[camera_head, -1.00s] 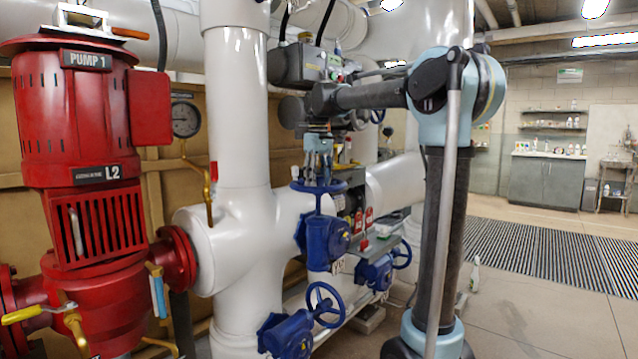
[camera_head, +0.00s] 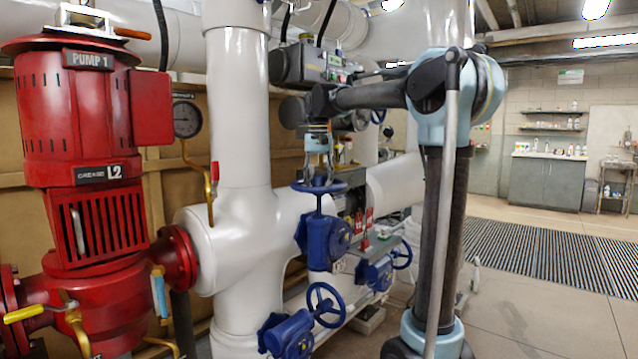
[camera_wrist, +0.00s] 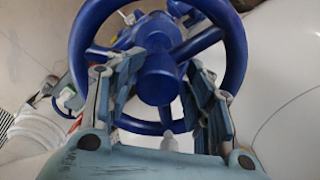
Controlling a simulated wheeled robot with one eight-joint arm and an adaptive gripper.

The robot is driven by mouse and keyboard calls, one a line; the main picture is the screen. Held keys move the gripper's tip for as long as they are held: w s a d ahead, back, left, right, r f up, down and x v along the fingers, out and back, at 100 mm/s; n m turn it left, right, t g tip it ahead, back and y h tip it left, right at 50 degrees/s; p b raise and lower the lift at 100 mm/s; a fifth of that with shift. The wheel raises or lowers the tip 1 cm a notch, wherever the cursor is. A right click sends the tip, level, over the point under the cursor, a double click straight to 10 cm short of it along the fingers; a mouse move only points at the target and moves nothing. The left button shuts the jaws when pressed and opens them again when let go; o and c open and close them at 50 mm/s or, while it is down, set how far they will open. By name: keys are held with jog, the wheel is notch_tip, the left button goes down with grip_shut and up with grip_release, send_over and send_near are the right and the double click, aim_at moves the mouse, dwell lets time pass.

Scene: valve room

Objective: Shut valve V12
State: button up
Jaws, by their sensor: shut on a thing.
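A blue handwheel (camera_head: 319,187) lies flat on top of the upper blue valve (camera_head: 323,237), at the middle of the head view. My gripper (camera_head: 319,168) points down onto this wheel from above. In the wrist view the wheel's rim (camera_wrist: 237,60) and hub (camera_wrist: 157,75) show, and the fingers of my gripper (camera_wrist: 155,85) reach inside the rim, one on each side of the hub. The gripper is shut on the handwheel; the exact finger contact is hard to see. I cannot read a V12 label on any valve.
Two more blue valves with upright handwheels sit lower, one in front (camera_head: 298,325) and one to the right (camera_head: 382,270). A white pipe (camera_head: 240,130) and the red pump (camera_head: 95,150) stand to the left. The floor to the right (camera_head: 540,285) is open.

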jog(key=m, duration=0.6)
jog(key=shift+d+f+m, duration=0.1)
jog(key=shift+d+m, duration=0.1)
jog(key=shift+m, duration=0.1)
jog(key=m, duration=0.6)
jog(key=shift+f, duration=0.1)
jog(key=o, duration=0.9)
jog(key=shift+w, duration=0.1)
